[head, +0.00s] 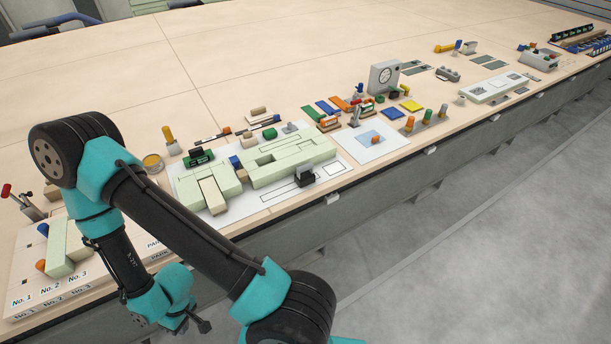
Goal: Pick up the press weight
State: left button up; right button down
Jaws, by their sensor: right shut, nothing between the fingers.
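My right arm crosses the left half of the view. My right gripper (203,326) is low at the bottom, in front of the table edge, well below and left of the dark block and apart from it. It is shut and empty. My left gripper is not in view.
Pale green blocks (290,158) crowd the sheet beside the dark block. A numbered board (95,280) is partly behind my arm. The table's back (270,50) is clear.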

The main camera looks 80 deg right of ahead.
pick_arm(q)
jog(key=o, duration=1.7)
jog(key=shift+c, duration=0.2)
